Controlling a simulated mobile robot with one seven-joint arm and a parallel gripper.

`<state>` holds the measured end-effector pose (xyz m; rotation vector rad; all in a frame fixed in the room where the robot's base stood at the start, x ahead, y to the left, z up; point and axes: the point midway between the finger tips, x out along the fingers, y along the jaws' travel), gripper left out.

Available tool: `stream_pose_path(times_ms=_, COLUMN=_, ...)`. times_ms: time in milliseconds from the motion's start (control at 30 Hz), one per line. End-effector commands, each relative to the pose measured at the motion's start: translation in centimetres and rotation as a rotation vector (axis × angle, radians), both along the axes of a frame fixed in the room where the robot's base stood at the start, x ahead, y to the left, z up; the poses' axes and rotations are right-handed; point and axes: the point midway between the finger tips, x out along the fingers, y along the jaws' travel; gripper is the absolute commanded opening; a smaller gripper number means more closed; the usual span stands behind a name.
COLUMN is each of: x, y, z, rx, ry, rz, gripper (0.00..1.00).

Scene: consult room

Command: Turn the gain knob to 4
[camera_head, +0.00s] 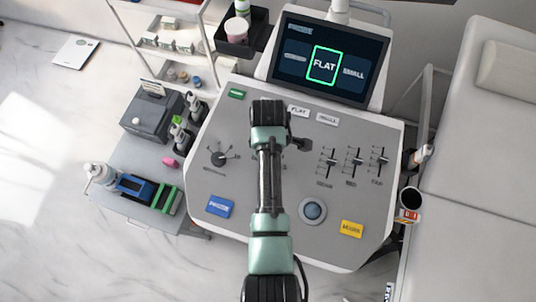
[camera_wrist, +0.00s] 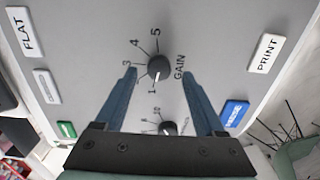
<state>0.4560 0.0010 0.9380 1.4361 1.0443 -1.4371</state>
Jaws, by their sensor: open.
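The gain knob (camera_wrist: 158,68) is a round black knob on the grey panel in the wrist view. Numbers fan around it, with 1, 3 and 5 readable, and the word GAIN stands beside it. Its white pointer mark appears to point towards 1. My gripper (camera_wrist: 158,72) is open, with one blue finger on each side of the knob. No finger contact is visible, and I cannot tell the height of the tips. In the head view my arm covers the gain knob and my fingers are hidden.
A second black knob (camera_wrist: 169,128) lies between the finger bases in the wrist view. The head view shows sliders (camera_head: 354,160), a trackball (camera_head: 313,210), a blue button (camera_head: 219,207) and a yellow button (camera_head: 351,229). The screen (camera_head: 328,62) highlights FLAT.

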Motion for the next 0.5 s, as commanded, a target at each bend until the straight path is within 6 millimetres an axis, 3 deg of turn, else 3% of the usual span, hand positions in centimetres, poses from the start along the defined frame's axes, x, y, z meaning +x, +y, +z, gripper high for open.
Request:
stream_pose_path(times_ms=200, x=0.0, y=0.0, z=-2.0, rx=0.0, ry=0.001, rz=0.0, gripper=0.72)
stream_pose_path(times_ms=500, x=0.0, y=0.0, z=-2.4, rx=0.0, ry=-0.001, rz=0.0, gripper=0.72)
